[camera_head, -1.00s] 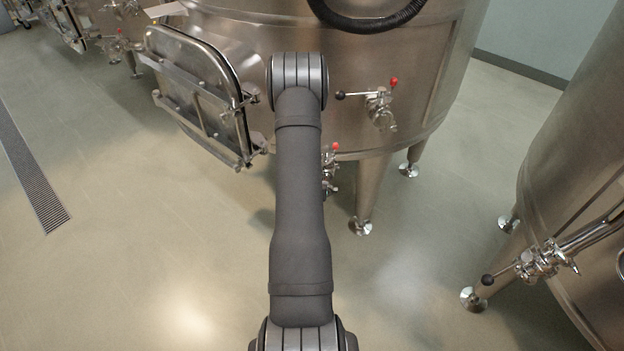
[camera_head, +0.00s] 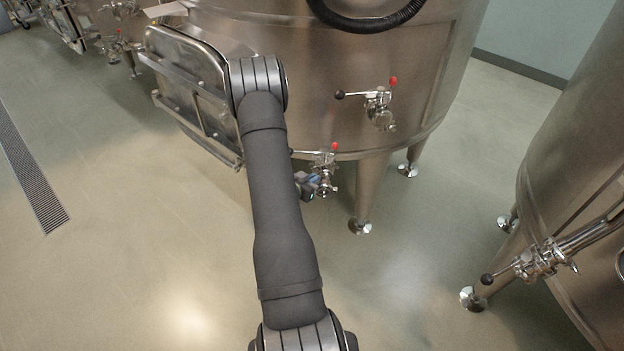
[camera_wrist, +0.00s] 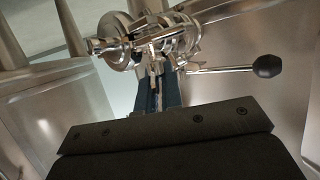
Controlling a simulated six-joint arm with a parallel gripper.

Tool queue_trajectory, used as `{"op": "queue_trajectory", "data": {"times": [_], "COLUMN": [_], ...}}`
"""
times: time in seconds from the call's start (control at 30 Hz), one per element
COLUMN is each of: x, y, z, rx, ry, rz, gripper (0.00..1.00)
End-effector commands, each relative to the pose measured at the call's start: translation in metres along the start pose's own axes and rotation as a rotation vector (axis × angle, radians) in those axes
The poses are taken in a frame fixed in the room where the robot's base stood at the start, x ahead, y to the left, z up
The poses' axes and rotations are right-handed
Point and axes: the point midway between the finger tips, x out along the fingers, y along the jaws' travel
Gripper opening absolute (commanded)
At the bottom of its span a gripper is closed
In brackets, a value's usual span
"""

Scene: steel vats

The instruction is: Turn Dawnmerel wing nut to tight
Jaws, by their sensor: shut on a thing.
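My gripper (camera_wrist: 157,92) is shut on a small metal wing nut (camera_wrist: 156,70) under the clamp of a polished valve (camera_wrist: 165,38) in the wrist view. The blue-grey fingers stand on either side of the nut and hide part of it. A lever with a black ball knob (camera_wrist: 267,66) reaches right from the valve. In the head view my gripper (camera_head: 308,184) is at the left of the lower valve (camera_head: 326,170), under the middle vat (camera_head: 330,90). The nut cannot be made out there, and no name label is readable.
A second valve (camera_head: 380,108) with a red tip is higher on the same vat. Vat legs (camera_head: 366,195) stand close on the right. Another vat (camera_head: 590,190) is at far right.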

Motion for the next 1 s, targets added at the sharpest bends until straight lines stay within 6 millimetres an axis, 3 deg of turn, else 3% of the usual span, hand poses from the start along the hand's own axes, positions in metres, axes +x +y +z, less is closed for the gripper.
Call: {"op": "queue_trajectory", "data": {"times": [0.67, 0.7, 0.8, 1.0], "x": [0.0002, 0.0002, 0.0002, 0.0001], "y": [0.0002, 0.0001, 0.0003, 0.0012], "z": [-0.0007, -0.0008, -0.0006, 0.0004], "rx": [0.027, 0.027, 0.026, 0.026], "ry": [0.002, 0.002, 0.002, 0.0], "rz": [0.064, 0.064, 0.064, 0.065], "gripper": [0.0, 0.1, 0.28, 0.28]}}
